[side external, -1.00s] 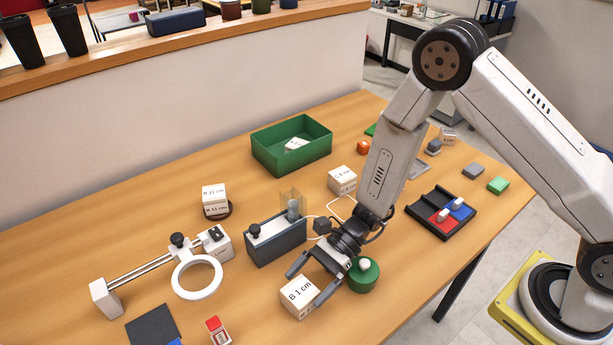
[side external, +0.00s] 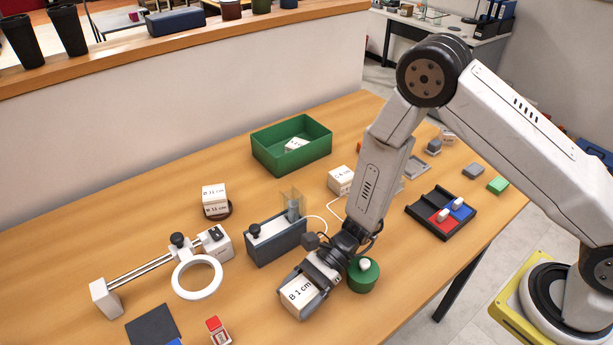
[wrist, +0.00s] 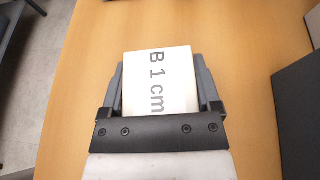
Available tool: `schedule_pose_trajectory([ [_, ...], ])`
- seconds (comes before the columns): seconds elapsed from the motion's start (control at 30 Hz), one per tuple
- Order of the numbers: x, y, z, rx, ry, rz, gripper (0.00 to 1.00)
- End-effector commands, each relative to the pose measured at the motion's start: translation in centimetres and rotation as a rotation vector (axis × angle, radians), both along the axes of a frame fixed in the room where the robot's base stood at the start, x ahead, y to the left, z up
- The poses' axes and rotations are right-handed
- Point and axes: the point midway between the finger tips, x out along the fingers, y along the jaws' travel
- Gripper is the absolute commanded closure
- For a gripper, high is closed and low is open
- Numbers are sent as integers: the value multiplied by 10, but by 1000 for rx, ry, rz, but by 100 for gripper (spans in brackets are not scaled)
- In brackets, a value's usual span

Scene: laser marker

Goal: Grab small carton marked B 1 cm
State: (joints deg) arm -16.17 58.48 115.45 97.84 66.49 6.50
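The small carton marked B 1 cm (side external: 299,295) is a cream-white block on the wooden table, near its front edge. It also fills the space between the fingers in the wrist view (wrist: 160,80), with its label facing up and turned sideways. My gripper (side external: 303,291) is down around it, one finger on each side; the wrist view (wrist: 161,85) shows both fingers close along its sides. Whether they press on it or leave a thin gap cannot be told. The carton's lower part is partly hidden by the fingers.
A dark grey device (side external: 277,243) stands just behind. A white ring fixture (side external: 197,277) and red-topped block (side external: 217,331) are left. A green bin (side external: 262,153) is farther back.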

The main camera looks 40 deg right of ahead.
Motion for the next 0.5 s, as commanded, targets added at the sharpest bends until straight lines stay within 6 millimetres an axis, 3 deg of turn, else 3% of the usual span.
schedule_pose_trajectory([
  [0.03, 0, 0, 0, 0, 0, 0, 38],
  [0.17, 0, 0, 0, 0, 0, 0, 79],
  [0.5, 0, 0, 2, 1, -1, 0, 81],
])
